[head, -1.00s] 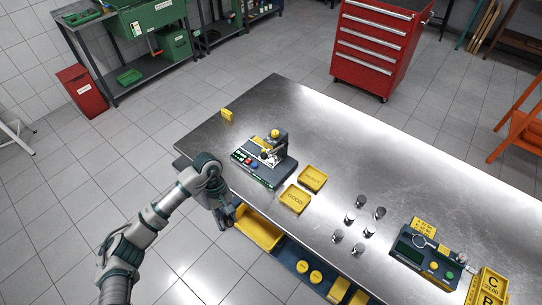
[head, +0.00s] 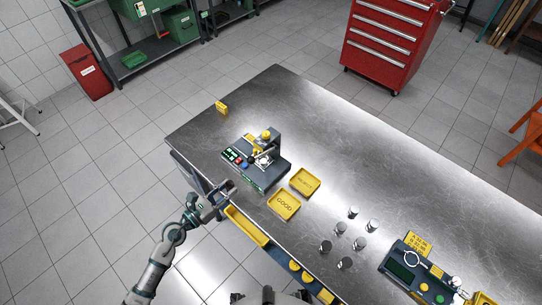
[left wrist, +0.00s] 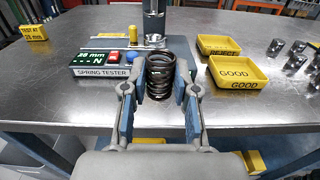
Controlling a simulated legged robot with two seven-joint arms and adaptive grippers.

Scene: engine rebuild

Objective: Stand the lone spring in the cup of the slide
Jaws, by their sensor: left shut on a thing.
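My left gripper (head: 222,193) is at the table's near left edge in the head view, just in front of the spring tester (head: 254,176). In the left wrist view my left gripper (left wrist: 160,88) is shut on a dark coil spring (left wrist: 160,76), held upright between its two fingers. The spring tester (left wrist: 92,60) stands behind the spring. Its metal slide (left wrist: 140,44) lies beyond the spring, below the tester's ram (left wrist: 154,22). The spring hides part of the tester's front, and I cannot make out the cup clearly. My right gripper is not seen.
Yellow GOOD (head: 284,205) and REJECT (head: 305,182) trays sit right of the tester. Several metal cylinders (head: 353,212) stand farther right, near a green-screened gauge (head: 410,272). A yellow sign (head: 221,107) stands behind the tester. The table's far middle is clear.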

